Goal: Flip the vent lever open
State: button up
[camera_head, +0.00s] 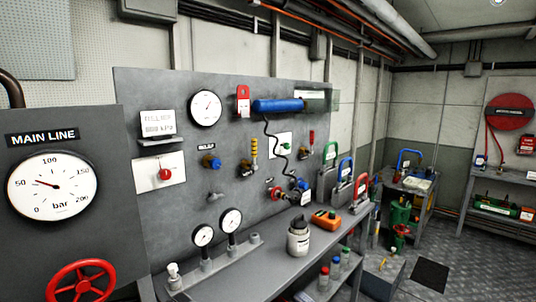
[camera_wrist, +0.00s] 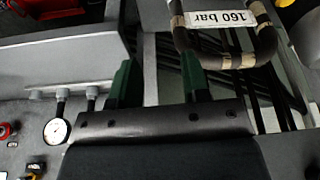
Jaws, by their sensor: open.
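I cannot tell for sure which part is the vent lever. On the grey panel (camera_head: 135,100) in the head view are a yellow-and-black handle (camera_head: 254,148), a red handle (camera_head: 311,138) and a blue fitting (camera_head: 211,162). A red knob (camera_head: 166,174) and a green knob (camera_head: 286,146) sit on white plates. My gripper (camera_wrist: 157,80) shows in the wrist view with two dark green fingers apart and nothing seen between them. It does not show in the head view. No lever is clearly visible near the fingers.
A dark bent pipe or handle (camera_wrist: 268,45) with a "160 bar" label is close to the fingers on the right. A small gauge (camera_wrist: 57,130) is at lower left. A bench (camera_head: 262,262) holds a grey container (camera_head: 298,240) and an orange device (camera_head: 326,220). Floor (camera_head: 452,252) shows at right.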

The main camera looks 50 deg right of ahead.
aim_at(253, 154)
jog(key=k, duration=0.55)
jog(key=z, duration=1.55)
jog(key=i, duration=1.15)
jog(key=u, duration=0.55)
